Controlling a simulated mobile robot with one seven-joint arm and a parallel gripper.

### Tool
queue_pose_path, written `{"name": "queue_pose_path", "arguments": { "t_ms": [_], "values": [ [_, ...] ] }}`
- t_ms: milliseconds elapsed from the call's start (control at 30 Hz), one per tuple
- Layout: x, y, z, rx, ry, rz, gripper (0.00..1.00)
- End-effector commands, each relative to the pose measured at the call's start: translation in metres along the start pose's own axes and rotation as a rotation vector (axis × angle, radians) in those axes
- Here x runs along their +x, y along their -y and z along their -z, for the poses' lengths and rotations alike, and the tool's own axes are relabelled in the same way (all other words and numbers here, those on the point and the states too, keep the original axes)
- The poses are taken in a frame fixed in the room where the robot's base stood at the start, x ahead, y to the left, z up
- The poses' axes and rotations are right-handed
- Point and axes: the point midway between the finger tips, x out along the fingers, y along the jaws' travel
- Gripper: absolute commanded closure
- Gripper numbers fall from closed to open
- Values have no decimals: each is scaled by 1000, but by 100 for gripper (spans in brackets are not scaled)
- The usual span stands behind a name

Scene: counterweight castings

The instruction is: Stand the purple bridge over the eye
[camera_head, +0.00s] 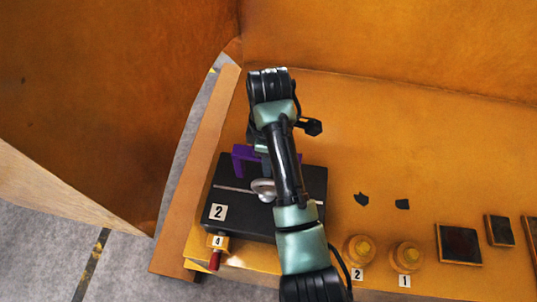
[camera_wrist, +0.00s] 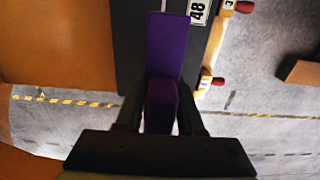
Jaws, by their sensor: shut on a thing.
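The purple bridge (camera_head: 240,160) shows in the head view at the far edge of the black casting (camera_head: 228,195), beyond the eye. The eye is a pale metal ring (camera_head: 262,186) on the casting's top, partly covered by my arm. In the wrist view my gripper (camera_wrist: 161,103) is shut on the purple bridge (camera_wrist: 167,45), with a finger on each side. The casting (camera_wrist: 131,40) lies behind the bridge there. The eye is hidden in that view. I cannot tell whether the bridge touches the casting.
A yellow block with a red knob (camera_head: 215,258) sits at the casting's near side. Two yellow round weights (camera_head: 359,250) (camera_head: 405,257) and dark square pieces (camera_head: 459,244) stand to the right. Two small black scraps (camera_head: 361,199) (camera_head: 402,204) lie on the orange surface. Tall orange walls (camera_head: 120,100) stand left and behind.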

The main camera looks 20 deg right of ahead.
Motion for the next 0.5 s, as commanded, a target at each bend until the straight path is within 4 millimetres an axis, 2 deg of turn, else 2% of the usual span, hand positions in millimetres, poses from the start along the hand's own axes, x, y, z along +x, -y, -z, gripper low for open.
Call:
{"name": "queue_pose_path", "arguments": {
  "t_ms": [100, 500],
  "values": [
    [15, 0, 0, 0, 0, 1, 100],
    [55, 0, 0, -1, 0, 1, 100]
  ]
}}
